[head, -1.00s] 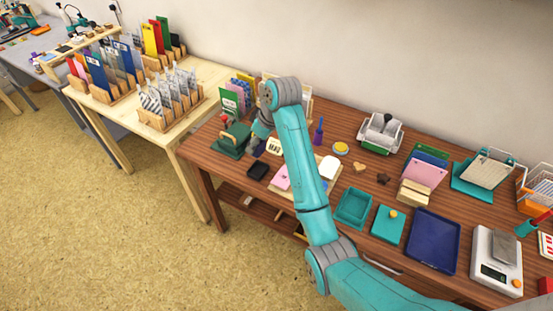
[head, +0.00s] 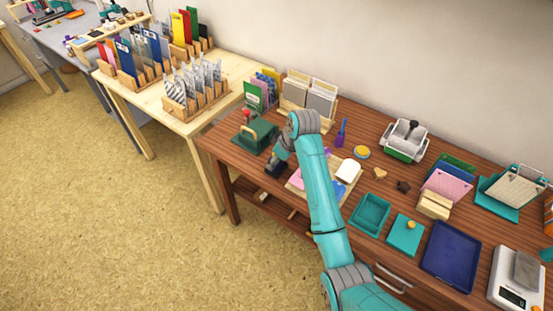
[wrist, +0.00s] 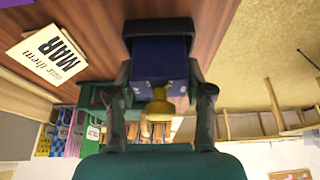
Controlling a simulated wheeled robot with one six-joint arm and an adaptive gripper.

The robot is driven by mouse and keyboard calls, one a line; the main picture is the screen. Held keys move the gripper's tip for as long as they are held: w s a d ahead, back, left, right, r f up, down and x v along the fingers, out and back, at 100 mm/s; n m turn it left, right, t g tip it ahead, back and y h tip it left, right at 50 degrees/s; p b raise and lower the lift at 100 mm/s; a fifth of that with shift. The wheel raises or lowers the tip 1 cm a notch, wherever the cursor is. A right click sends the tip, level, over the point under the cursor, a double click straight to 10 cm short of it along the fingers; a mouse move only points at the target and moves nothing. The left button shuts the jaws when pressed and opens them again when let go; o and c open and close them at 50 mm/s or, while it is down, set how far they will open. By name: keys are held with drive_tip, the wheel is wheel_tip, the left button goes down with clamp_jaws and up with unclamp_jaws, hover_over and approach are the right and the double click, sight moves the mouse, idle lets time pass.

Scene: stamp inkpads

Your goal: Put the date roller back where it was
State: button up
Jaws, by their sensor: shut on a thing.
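My gripper (head: 277,163) is low at the left front of the brown table, in front of the green press. In the wrist view my gripper (wrist: 160,82) is shut on the date roller (wrist: 158,60), a dark blue block with a brass-yellow knob, with one finger on each side. A black inkpad (wrist: 160,26) shows just beyond the date roller's far end. I cannot tell whether they touch. In the head view my gripper mostly covers the date roller and the pad.
The green press (head: 258,135) with a red knob stands close behind my gripper. A cream card marked MAR (wrist: 47,52) lies on the table nearby. A wooden board (head: 303,186) with pads is to the right. The table's front edge is close.

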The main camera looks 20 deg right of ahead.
drive_tip(key=shift+f, duration=0.1)
drive_tip(key=o, duration=1.2)
drive_tip(key=shift+c, duration=0.2)
drive_tip(key=v, duration=1.2)
drive_tip(key=shift+r, duration=0.2)
drive_tip(key=shift+w, duration=0.1)
